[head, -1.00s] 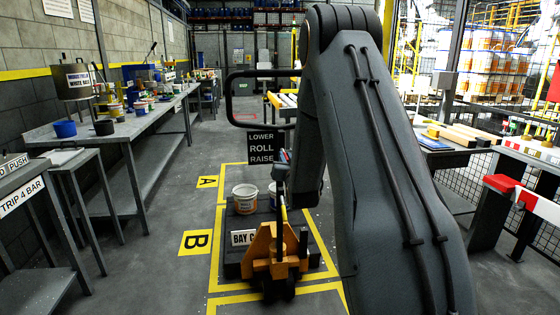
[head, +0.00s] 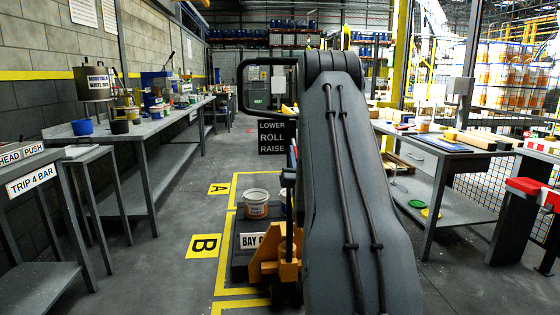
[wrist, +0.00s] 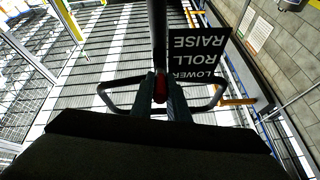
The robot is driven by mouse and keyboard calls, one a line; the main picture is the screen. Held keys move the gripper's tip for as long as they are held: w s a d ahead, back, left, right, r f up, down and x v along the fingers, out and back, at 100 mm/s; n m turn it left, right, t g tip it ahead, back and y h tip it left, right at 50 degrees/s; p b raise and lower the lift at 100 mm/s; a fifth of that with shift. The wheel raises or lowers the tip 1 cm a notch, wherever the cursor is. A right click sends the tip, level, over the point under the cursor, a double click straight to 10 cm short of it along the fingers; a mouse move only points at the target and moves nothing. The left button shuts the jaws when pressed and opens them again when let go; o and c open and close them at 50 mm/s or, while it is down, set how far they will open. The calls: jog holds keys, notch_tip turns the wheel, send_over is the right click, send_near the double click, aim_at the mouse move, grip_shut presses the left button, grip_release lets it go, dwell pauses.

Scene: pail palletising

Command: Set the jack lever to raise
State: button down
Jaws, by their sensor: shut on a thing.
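The yellow pallet jack (head: 268,268) stands in front of the bay, its black loop handle (head: 241,90) upright and partly hidden behind my arm. A black sign (head: 272,137) by the handle reads LOWER, ROLL, RAISE from top to bottom; it also shows upside down in the wrist view (wrist: 197,52). In the wrist view my gripper (wrist: 165,90) is shut on the red-tipped jack lever (wrist: 160,88), inside the handle loop (wrist: 112,97). In the head view my arm hides the gripper and the lever, so I cannot tell the lever's setting.
A white pail (head: 256,205) stands on the dark pallet at the bay, and another is mostly hidden by my arm. A grey bench (head: 150,130) with tubs runs along the left. A worktable (head: 440,165) and a red-and-white barrier (head: 528,187) are at the right. The aisle floor between is clear.

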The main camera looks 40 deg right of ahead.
jog(key=shift+f, duration=0.1)
jog(key=shift+h, duration=0.3)
jog(key=c, duration=1.7)
grip_release()
jog(key=v, duration=0.7)
jog(key=shift+s+a+f, duration=0.1)
jog(key=shift+s+f, duration=0.1)
jog(key=shift+s, duration=0.05)
jog(key=shift+s, duration=0.1)
